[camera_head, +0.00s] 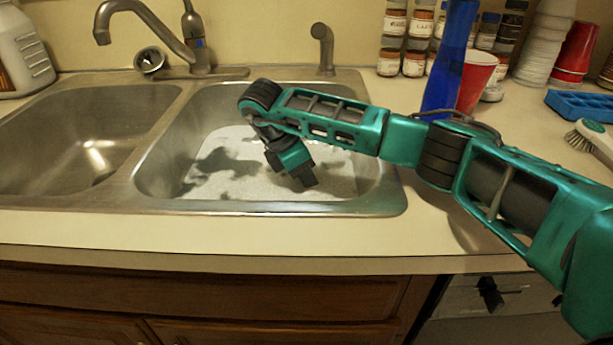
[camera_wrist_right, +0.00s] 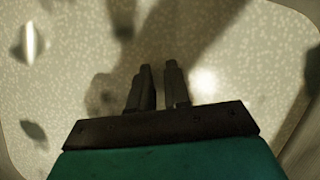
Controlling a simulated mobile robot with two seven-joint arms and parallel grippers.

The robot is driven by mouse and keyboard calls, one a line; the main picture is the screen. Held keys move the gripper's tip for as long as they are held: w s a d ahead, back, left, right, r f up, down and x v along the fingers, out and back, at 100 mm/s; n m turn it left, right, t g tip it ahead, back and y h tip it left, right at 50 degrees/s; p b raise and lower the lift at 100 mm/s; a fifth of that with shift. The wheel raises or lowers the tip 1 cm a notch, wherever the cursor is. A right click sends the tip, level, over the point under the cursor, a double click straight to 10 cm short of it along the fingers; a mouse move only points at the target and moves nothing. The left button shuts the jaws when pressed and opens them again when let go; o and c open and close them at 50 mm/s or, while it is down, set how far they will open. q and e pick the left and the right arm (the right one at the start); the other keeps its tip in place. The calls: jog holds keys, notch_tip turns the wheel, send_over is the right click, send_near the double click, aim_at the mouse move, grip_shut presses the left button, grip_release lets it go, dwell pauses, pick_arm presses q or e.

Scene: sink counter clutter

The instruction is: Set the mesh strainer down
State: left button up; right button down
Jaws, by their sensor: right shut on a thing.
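My right gripper (camera_head: 308,183) reaches down over the right sink basin (camera_head: 160,165). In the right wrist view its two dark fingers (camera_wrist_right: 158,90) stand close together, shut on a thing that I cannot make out. The speckled basin floor shows beneath and around them. I cannot clearly see a mesh strainer in the jaws or on the basin floor. A small round metal piece with a dark inside (camera_head: 149,60) leans behind the faucet; I cannot tell whether it is a strainer. My left gripper is not in view.
The faucet (camera_head: 150,22) stands behind the left basin (camera_head: 70,140). Spice jars (camera_head: 414,63), a blue bottle (camera_head: 447,70), a red cup (camera_head: 475,82), a blue tray (camera_head: 580,106) and a brush (camera_head: 585,138) crowd the counter at right. The right basin's floor looks clear, with dark shadows.

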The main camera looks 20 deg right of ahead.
jog(key=shift+f, duration=0.1)
jog(key=c, duration=1.1)
grip_release()
jog(key=p+v, duration=0.3)
jog(key=v, duration=0.9)
